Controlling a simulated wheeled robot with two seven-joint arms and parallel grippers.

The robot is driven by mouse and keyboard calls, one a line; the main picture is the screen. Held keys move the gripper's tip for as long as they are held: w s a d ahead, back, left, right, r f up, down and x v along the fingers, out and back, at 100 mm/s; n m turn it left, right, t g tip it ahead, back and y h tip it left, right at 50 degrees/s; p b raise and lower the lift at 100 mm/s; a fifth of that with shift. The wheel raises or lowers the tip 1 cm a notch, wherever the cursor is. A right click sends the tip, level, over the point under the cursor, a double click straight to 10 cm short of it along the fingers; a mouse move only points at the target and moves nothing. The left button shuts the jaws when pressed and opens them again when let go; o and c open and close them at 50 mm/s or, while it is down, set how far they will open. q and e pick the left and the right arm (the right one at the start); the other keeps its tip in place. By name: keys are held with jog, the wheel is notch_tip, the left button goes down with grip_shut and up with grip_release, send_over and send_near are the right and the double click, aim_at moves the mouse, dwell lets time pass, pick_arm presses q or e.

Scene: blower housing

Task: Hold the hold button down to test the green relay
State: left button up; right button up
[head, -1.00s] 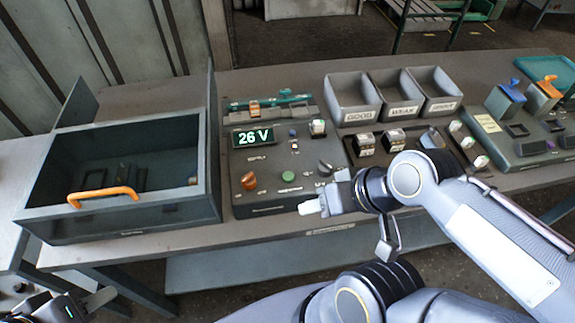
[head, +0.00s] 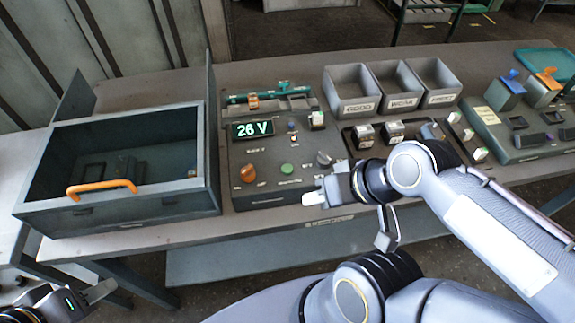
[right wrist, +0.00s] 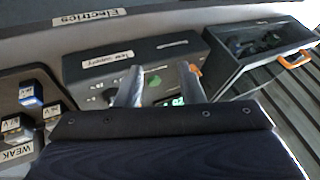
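The test console (head: 240,190) shows "26 V" on its display (head: 253,129). I cannot tell which control is the hold button. A small white block with some green (head: 317,120) stands at the console's right; I cannot tell whether it is the green relay. My right gripper (head: 316,198) is at the console's front right edge, apart from the green button. Its fingers are apart and empty in the right wrist view (right wrist: 161,85). My left gripper (head: 98,292) is low at the left, away from the console.
A grey box with an orange handle (head: 102,188) stands left of the console. Bins labelled GOOD (head: 360,107) and WEAK (head: 403,103), plus another, stand behind a tray of blocks (head: 393,132). Another panel with blue and orange levers (head: 525,142) is at the right.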

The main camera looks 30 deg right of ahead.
grip_shut()
dwell(1.4)
